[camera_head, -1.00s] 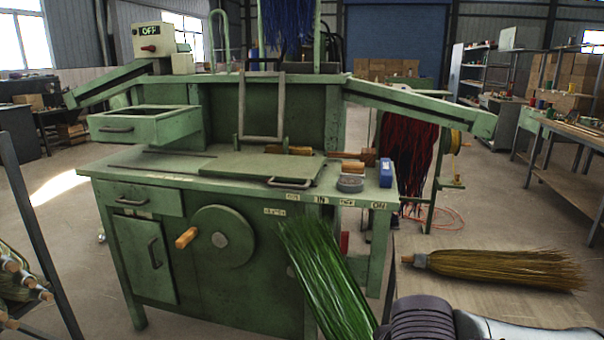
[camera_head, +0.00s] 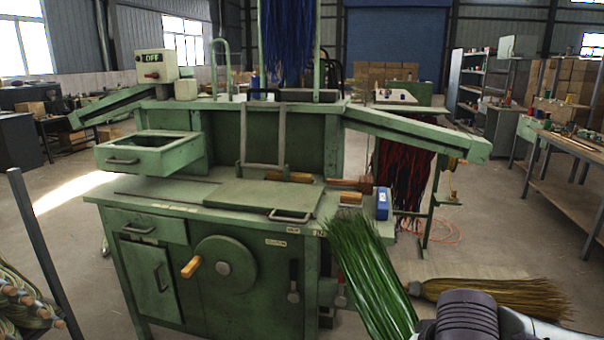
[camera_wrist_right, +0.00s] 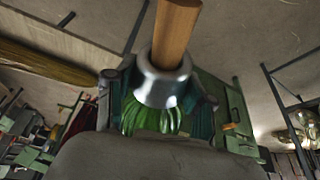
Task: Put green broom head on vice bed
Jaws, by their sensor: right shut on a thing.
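The green broom head (camera_head: 372,265) is held up in front of the right front corner of the green workbench, bristles pointing up and left. In the right wrist view, my right gripper (camera_wrist_right: 163,95) is shut around the broom's metal collar (camera_wrist_right: 163,82). A wooden handle stub (camera_wrist_right: 176,30) sticks out of the collar, and green bristles (camera_wrist_right: 150,118) show behind it. The bench top carries a flat green plate with a handle (camera_head: 265,196) and an upright metal frame (camera_head: 263,137); I cannot tell which part is the vice bed. My left gripper is not in view.
A straw broom (camera_head: 500,294) lies on a surface at the right, partly behind the green bristles and my arm. A blue box (camera_head: 382,204) and a small brush (camera_head: 350,199) sit at the bench's right end.

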